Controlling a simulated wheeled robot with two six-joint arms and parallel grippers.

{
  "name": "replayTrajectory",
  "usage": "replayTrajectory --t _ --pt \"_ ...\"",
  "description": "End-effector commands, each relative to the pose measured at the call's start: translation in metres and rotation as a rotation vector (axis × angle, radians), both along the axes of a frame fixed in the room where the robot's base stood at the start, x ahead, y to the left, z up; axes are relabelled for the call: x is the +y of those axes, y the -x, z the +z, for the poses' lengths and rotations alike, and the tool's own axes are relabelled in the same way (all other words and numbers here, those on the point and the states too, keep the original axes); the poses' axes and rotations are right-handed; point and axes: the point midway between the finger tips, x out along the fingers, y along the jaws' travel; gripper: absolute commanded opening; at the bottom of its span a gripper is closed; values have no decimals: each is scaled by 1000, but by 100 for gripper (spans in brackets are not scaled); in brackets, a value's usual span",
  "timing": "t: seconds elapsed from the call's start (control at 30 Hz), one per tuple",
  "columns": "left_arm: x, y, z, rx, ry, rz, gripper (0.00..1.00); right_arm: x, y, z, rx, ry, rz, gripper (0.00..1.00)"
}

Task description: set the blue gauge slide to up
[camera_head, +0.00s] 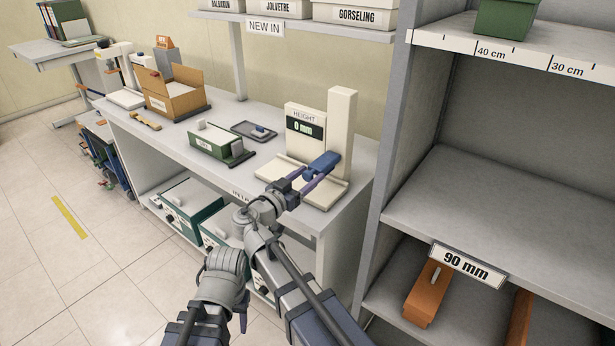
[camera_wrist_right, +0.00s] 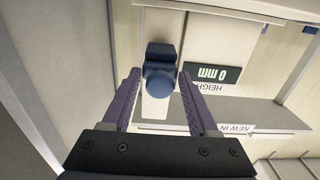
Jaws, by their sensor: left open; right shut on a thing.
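The blue gauge slide (camera_head: 322,164) sits low on the white column (camera_head: 341,120) of the height gauge. The gauge's display (camera_head: 303,126) reads 0 mm under the word HEIGHT. My right gripper (camera_head: 302,183) reaches in from the front, shut on the blue slide. In the right wrist view the slide's round blue knob (camera_wrist_right: 160,76) lies between the two purple fingers of the right gripper (camera_wrist_right: 160,82).
A green open box (camera_head: 222,148), a dark tray (camera_head: 254,131) and a cardboard box (camera_head: 174,95) stand on the bench left of the gauge. A grey shelf post (camera_head: 394,130) rises close to its right. The gauge's pale base plate is bare in front.

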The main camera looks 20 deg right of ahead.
Motion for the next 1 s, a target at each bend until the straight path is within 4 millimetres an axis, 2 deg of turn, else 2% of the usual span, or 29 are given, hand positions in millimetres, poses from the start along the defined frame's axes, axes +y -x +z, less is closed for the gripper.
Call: replayTrajectory --t 0.27,0.7,0.8,1.0 --pt "0 0 11 0 0 0 50 0 0 12 -1 1 -1 0" --pt "0 0 79 0 0 0 50 0 0 79 -1 1 -1 0" --pt "0 0 89 0 0 0 50 0 0 89 -1 1 -1 0" --pt "0 0 90 0 0 0 50 0 0 91 -2 5 0 0"
